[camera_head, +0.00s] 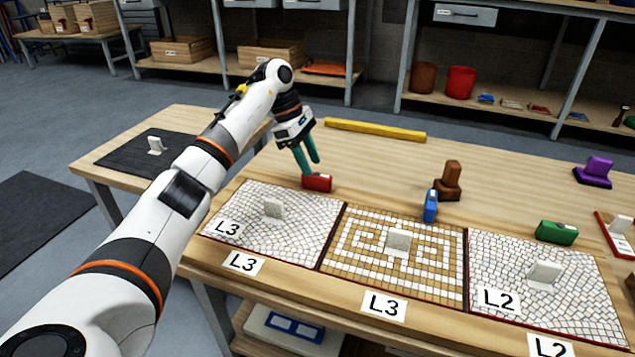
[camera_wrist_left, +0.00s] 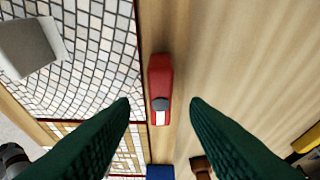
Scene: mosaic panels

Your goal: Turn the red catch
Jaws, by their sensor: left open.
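The red catch (camera_head: 317,183) sits at the back edge of the left mosaic panel (camera_head: 238,205), lying lengthwise along that edge. My left gripper (camera_head: 310,169) is open, pointing down just above and behind the catch. In the left wrist view the red catch (camera_wrist_left: 160,78) lies between the two green fingers, with a dark round pivot and a white mark at its near end. The fingers have clear space on both sides of it; I see no contact. My right gripper is not in view.
A blue catch (camera_head: 430,206) and green catch (camera_head: 556,232) sit behind the middle and right panels. A brown block (camera_head: 449,182), a yellow bar (camera_head: 375,130) and a purple piece (camera_head: 596,170) stand farther back. Pale handles rise from the panels. The table between is clear.

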